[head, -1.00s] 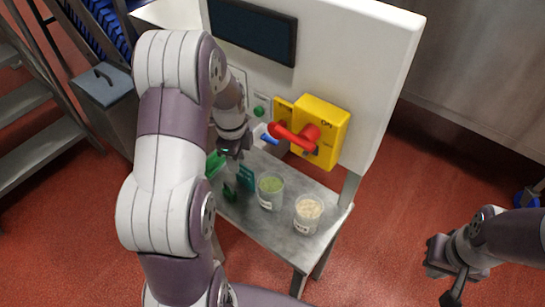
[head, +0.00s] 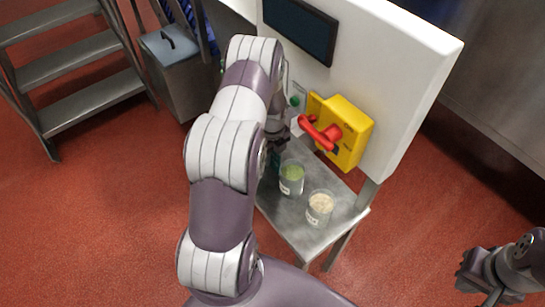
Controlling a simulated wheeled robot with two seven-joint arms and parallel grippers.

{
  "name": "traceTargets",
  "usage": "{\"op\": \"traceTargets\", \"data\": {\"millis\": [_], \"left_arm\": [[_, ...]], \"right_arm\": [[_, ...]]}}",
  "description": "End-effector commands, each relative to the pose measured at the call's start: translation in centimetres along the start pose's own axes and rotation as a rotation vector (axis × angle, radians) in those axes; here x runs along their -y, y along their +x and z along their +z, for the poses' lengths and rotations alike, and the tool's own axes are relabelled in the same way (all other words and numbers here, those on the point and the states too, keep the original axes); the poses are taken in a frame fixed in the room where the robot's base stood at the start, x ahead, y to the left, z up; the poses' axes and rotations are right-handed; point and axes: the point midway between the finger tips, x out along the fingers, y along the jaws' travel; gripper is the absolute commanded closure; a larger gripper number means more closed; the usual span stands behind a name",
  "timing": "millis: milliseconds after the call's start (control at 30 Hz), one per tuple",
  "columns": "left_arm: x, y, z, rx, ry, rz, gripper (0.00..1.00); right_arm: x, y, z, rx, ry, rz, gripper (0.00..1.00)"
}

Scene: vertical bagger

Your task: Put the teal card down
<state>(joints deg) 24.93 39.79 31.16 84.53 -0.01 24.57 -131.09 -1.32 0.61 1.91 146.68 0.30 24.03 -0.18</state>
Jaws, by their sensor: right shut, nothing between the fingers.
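A small sliver of the teal card (head: 275,160) shows in the head view, beside the edge of my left arm and left of the green-filled jar; the rest is hidden. My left gripper (head: 275,147) is near the card above the metal table, mostly behind my own arm. I cannot see whether its fingers are open or touch the card. My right gripper (head: 478,286) is shut and empty at the lower right, over the floor and far from the table.
The metal table (head: 303,238) bears a jar with green contents (head: 291,178) and a jar with pale contents (head: 319,208). Behind stands a white machine panel with a yellow switch box (head: 348,125) and red handle (head: 320,133). Steps (head: 85,75) stand at the left.

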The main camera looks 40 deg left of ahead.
Motion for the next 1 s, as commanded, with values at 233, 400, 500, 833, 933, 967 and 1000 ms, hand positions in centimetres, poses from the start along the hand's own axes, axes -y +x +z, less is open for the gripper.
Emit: {"op": "traceTargets", "data": {"millis": [233,400,500,833,933,967,1000], "left_arm": [[0.1,1.6,0.1,0.002,0.0,-0.002,0.64],[0.0,1.6,0.1,0.001,0.0,-0.001,0.87],[0.0,1.6,0.1,0.001,0.0,-0.001,1.0],[0.1,1.3,0.1,0.002,0.0,-0.002,1.0],[0.1,0.3,0.1,0.002,0.0,-0.002,1.0],[0.1,-0.2,0.1,0.002,0.0,-0.002,1.0],[0.1,-1.0,0.1,0.003,0.0,-0.004,1.0]], "right_arm": [[0.0,0.0,0.0,0.0,0.0,0.0,1.0],[0.0,0.0,0.0,0.0,0.0,0.0,1.0],[0.0,0.0,0.0,0.0,0.0,0.0,1.0],[0.0,0.0,0.0,0.0,0.0,0.0,1.0],[0.0,-0.1,0.0,0.0,0.0,0.0,1.0],[0.0,-0.1,0.0,0.0,0.0,0.0,1.0],[0.0,-0.1,0.0,0.0,0.0,0.0,1.0]]}}
